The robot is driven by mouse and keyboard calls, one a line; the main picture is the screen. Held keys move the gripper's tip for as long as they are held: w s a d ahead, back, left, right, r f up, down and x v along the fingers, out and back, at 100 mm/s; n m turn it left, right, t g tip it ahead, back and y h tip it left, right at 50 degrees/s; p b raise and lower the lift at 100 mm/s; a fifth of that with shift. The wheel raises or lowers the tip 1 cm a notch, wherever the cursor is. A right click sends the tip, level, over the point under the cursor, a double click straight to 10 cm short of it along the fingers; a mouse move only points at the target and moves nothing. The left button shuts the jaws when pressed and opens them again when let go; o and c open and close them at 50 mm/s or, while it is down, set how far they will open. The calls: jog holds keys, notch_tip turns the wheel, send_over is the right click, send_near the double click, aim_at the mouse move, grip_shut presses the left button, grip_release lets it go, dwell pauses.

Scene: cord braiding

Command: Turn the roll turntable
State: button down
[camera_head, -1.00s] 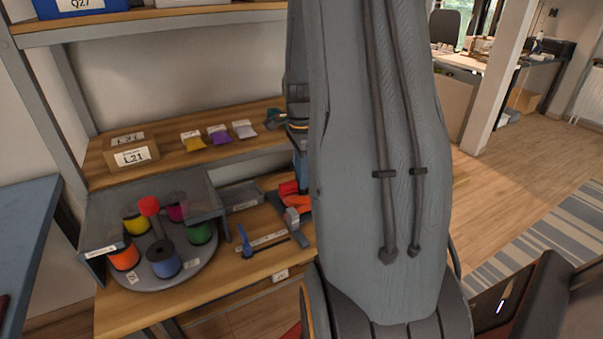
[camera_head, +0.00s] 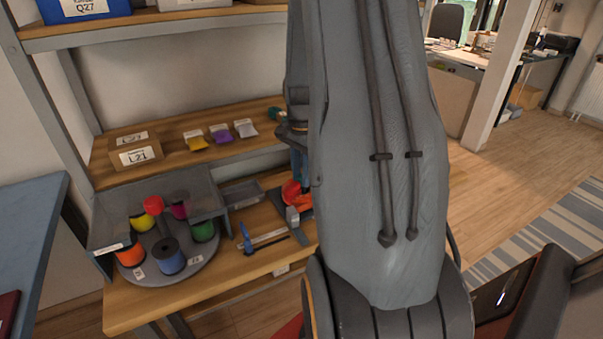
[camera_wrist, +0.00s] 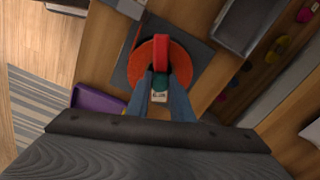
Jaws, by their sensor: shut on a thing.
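The roll turntable (camera_head: 168,272) is a grey round plate on the left of the workbench. It carries several cord spools, among them an orange spool (camera_head: 130,255), a blue spool (camera_head: 168,256) and a green spool (camera_head: 204,230). A red piece (camera_head: 153,205) stands up among them. My gripper (camera_wrist: 160,88) is shut on a small teal thing (camera_wrist: 160,80) with a white label. In the wrist view it is above an orange-red round object (camera_wrist: 177,60). In the head view my gripper (camera_head: 299,175) is right of the turntable, apart from it, and partly hidden by my arm.
A grey canopy (camera_head: 115,240) partly covers the turntable's back. A grey tray (camera_head: 242,193) and a blue-handled tool (camera_head: 246,238) lie between the turntable and my gripper. A labelled box (camera_head: 135,157) stands on the shelf above. A purple bin (camera_wrist: 98,103) shows in the wrist view.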

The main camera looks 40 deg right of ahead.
jog(key=shift+w+r+n+p, duration=0.15)
jog(key=shift+n+p, duration=0.65)
jog(key=shift+n, duration=1.2)
jog(key=shift+d+n+p, duration=0.1)
jog(key=shift+n+p, duration=0.65)
jog(key=shift+n, duration=1.15)
jog(key=shift+n+p, duration=0.65)
jog(key=shift+n, duration=1.25)
jog(key=shift+n+p, duration=0.3)
jog(key=shift+n, duration=0.8)
jog(key=shift+n, duration=0.6)
jog(key=c, duration=1.6)
grip_release()
jog(key=shift+o, duration=0.2)
